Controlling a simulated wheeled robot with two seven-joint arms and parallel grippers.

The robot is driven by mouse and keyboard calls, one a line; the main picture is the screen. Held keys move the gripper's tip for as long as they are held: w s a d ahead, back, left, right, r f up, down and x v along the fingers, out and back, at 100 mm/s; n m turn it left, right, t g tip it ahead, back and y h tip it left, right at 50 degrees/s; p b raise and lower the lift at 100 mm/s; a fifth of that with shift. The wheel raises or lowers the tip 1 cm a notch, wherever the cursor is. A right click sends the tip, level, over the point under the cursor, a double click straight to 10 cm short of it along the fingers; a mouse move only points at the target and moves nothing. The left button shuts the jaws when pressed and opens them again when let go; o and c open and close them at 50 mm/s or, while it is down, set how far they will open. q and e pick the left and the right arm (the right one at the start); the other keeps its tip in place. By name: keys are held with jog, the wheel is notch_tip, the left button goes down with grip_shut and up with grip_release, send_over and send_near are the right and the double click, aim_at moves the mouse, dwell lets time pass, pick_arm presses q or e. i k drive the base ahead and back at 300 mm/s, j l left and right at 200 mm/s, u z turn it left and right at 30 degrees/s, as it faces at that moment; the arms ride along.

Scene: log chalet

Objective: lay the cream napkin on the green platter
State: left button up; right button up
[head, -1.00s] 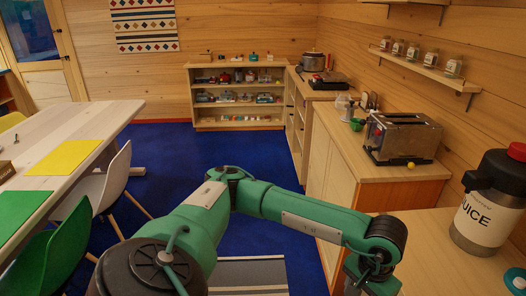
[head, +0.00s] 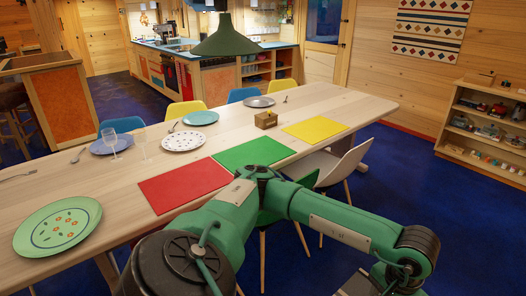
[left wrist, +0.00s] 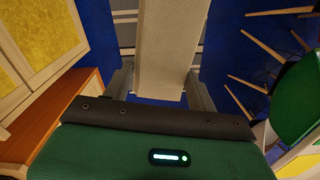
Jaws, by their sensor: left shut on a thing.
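The green platter (head: 58,227) is pale green with a printed ring and small orange flowers. It lies flat and empty at the near left end of the long wooden table. In the left wrist view, the cream napkin (left wrist: 172,40), finely dotted, is held between the fingers of my left gripper (left wrist: 165,88) and stretches away from them. The left gripper is shut on it. In the head view my left arm reaches to the lower right, far from the platter, and the napkin cannot be made out. My right gripper is in neither view.
The table (head: 120,195) also carries a red mat (head: 184,185), a green mat (head: 252,152), a yellow mat (head: 315,129), several plates, glasses (head: 110,140) and a wooden caddy (head: 265,119). A white chair (head: 335,165) stands at the near side. Blue floor is clear at right.

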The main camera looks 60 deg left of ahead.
aim_at(61, 226)
jog(key=u, duration=1.55)
jog(key=i+j+u, duration=0.1)
jog(key=j+u, duration=0.15)
jog(key=i+j+u, duration=0.15)
jog(key=j+u, duration=0.15)
jog(key=i+j+u, duration=0.25)
jog(key=j, duration=0.15)
jog(key=k+j, duration=0.05)
